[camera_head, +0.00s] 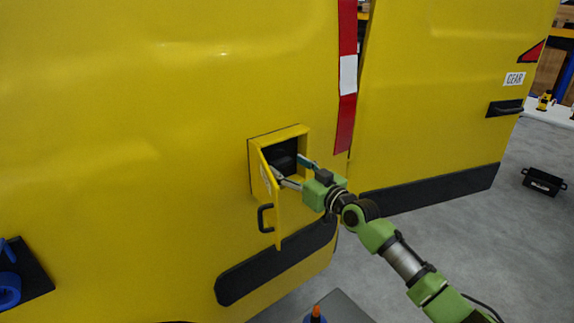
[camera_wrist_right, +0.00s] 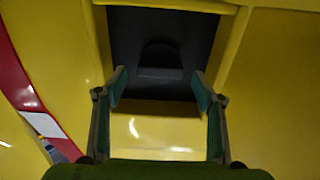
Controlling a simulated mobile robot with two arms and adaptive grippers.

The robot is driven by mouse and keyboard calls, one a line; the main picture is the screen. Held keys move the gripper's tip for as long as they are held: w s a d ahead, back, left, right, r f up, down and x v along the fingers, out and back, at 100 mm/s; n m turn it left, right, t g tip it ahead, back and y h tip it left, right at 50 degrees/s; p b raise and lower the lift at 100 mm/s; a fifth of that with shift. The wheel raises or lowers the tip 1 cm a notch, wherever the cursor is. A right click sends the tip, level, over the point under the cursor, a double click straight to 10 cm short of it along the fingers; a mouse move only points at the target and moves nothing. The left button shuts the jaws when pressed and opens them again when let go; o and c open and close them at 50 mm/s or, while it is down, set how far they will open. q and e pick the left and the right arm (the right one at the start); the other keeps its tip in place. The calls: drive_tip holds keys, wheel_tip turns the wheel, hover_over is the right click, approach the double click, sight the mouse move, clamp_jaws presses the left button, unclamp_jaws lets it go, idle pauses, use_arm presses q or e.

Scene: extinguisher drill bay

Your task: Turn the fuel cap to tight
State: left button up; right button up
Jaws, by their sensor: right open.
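The dark fuel cap (camera_wrist_right: 160,60) sits inside the black recess of the yellow vehicle, with a raised grip across it. In the head view the cap (camera_head: 283,162) is small, dark and partly hidden by the gripper. The fuel door (camera_head: 265,188) hangs open on the recess's left side. My right gripper (camera_head: 289,170) is open at the mouth of the recess. In the right wrist view its fingers (camera_wrist_right: 160,86) stand apart, on either side of the cap's lower part, with nothing seen between them. I cannot tell any contact with the cap. My left gripper is out of view.
The yellow vehicle side (camera_head: 130,130) fills most of the head view. The open door and its black handle (camera_head: 264,218) stand left of my right gripper. A black crate (camera_head: 544,182) sits on the grey floor at right. A blue item (camera_head: 9,286) shows at far left.

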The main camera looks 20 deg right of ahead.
drive_tip(key=shift+w+a, duration=0.2)
drive_tip(key=shift+w, duration=0.4)
drive_tip(key=c, duration=1.1)
